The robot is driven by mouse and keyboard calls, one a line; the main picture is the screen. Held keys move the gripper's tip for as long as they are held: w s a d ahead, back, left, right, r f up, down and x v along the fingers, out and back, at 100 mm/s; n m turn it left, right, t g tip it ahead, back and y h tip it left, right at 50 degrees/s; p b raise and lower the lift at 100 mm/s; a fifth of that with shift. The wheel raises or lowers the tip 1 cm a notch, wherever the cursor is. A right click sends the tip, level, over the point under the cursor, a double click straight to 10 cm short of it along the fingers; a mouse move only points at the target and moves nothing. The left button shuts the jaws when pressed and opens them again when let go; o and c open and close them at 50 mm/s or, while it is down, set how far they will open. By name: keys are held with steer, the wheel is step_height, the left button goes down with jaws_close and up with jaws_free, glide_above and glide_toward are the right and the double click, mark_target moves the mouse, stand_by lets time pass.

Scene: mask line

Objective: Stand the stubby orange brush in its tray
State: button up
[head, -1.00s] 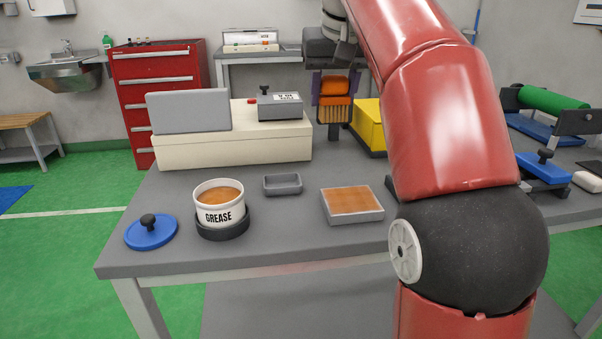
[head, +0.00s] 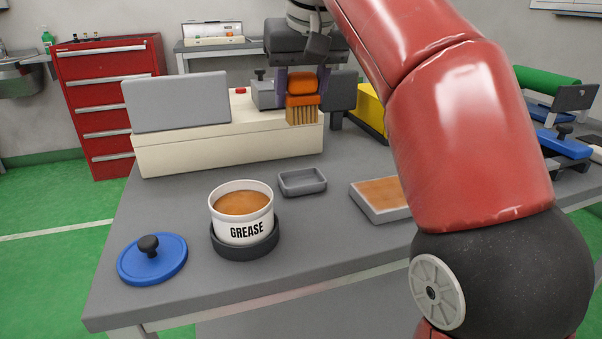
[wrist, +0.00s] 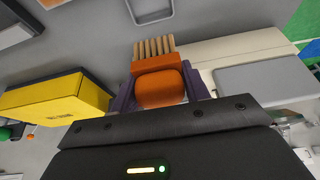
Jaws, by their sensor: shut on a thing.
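The stubby orange brush (head: 303,90) is held in my gripper (head: 302,82), bristles pointing down, above the right end of the cream machine. In the wrist view the brush (wrist: 159,85) sits between the purple fingers of my gripper (wrist: 160,88), with its tan bristles pointing away from the palm. The small grey tray (head: 302,182) stands empty on the table, in front of the machine and below the brush. Part of a grey tray rim (wrist: 150,19) shows at the top of the wrist view.
A white grease pot (head: 243,228) stands in a dark ring left of the tray. A blue lid (head: 152,262) lies at the front left. A shallow tray of orange-brown stuff (head: 366,205) is at right, partly behind my arm. A yellow box (head: 372,108) stands behind.

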step_height(320, 180, down, 11)
steer(key=b, duration=0.4)
steer(key=shift+f, duration=0.1)
steer(key=shift+f, duration=0.3)
steer(key=o, duration=0.9)
steer(key=p+v, duration=0.4)
steer(key=v, duration=0.8)
steer(key=shift+r, duration=0.35)
